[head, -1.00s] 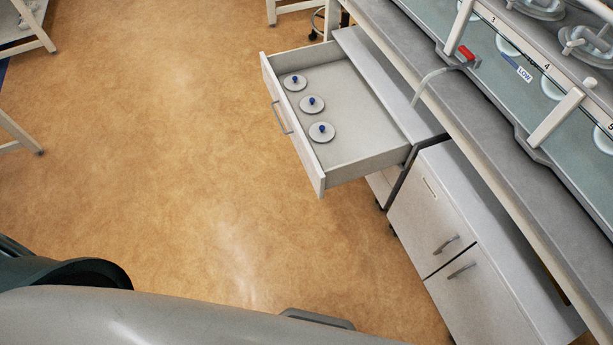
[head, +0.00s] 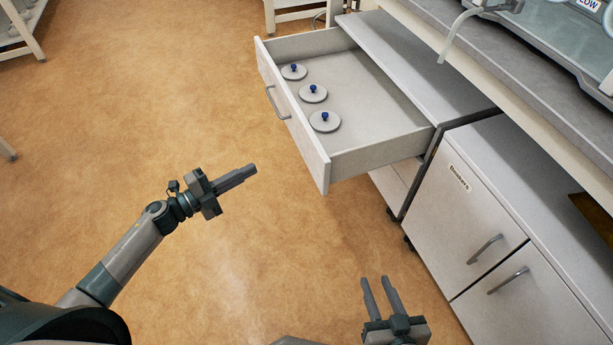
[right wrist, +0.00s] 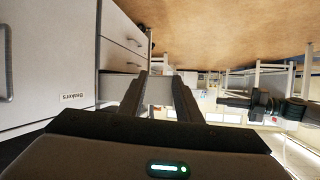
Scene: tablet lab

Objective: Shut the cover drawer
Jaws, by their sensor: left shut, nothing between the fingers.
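The cover drawer (head: 385,142) is pulled well out of its low cabinet (head: 425,75) in the head view. Three round covers with blue knobs (head: 324,121) lie in a row inside it, near its front. Its front panel (head: 305,135) carries a grey bar handle (head: 277,102). My left gripper (head: 252,170) is shut and empty, to the left of the drawer front and apart from it. My right gripper (head: 378,281) is open and empty, below the drawer's near corner in the picture. Its parted fingers also show in the right wrist view (right wrist: 162,88).
A cabinet labelled Beakers (head: 462,215) with two bar handles stands to the right of my right gripper. A grey bench top (head: 480,55) runs above the cabinets. The floor (head: 150,100) left of the drawer is clear.

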